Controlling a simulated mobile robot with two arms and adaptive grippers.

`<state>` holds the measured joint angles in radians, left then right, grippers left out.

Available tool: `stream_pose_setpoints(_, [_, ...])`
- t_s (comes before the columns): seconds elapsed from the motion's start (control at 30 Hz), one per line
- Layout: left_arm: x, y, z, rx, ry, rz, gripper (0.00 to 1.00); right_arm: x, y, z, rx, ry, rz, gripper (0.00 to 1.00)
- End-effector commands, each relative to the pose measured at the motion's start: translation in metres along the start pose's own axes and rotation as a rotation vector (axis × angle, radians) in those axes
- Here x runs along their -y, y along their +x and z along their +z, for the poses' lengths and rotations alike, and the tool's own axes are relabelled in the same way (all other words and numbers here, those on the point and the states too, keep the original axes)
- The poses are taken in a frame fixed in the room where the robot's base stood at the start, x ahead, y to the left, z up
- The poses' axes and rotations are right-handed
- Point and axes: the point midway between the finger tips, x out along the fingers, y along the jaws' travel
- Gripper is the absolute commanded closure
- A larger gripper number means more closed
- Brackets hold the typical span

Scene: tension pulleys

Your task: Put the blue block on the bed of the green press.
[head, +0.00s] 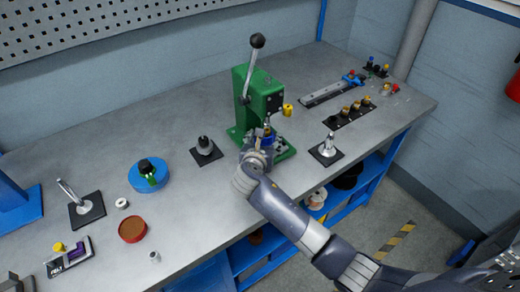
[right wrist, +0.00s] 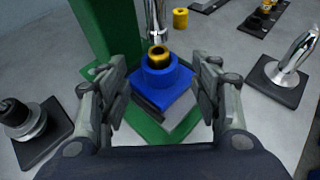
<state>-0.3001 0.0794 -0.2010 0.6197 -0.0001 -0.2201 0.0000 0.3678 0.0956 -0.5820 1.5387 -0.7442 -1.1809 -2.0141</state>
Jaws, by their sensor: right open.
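The green press (head: 262,95) stands on the bench with its long lever tilted up. The blue block (right wrist: 163,88) stands upright at the press bed, below the silver ram (right wrist: 155,18); a brass-coloured ring with a dark bore shows in its top. It also shows in the head view (head: 268,138), partly hidden by my gripper. The green base (right wrist: 150,132) shows under and around it. My right gripper (right wrist: 163,92) is open, with one finger on each side of the block and gaps visible between. My left gripper is not in view.
A dark plate with a grey knob (head: 204,146) stands left of the press, and a plate with a silver post (head: 328,148) right of it. A yellow cylinder (right wrist: 180,18) is near the ram. The front left of the bench holds a blue round fixture (head: 149,176) and a red dish (head: 132,229).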

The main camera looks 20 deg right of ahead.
Motion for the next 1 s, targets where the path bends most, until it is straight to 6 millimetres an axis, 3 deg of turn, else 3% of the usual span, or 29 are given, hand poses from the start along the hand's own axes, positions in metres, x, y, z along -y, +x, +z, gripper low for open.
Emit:
stream_pose_setpoints(0.2, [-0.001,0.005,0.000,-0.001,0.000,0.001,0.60,-0.001,-0.045,-0.001,0.000,0.001,0.004,0.42])
stream_pose_setpoints(0.4, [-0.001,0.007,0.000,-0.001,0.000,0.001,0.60,-0.001,-0.074,-0.001,0.000,0.000,0.002,0.42])
stream_pose_setpoints(0.6, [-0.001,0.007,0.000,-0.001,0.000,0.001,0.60,0.000,-0.085,0.000,0.000,0.001,0.000,0.42])
stream_pose_setpoints(1.0, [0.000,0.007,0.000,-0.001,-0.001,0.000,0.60,0.000,-0.085,0.000,0.000,0.000,0.000,0.42])
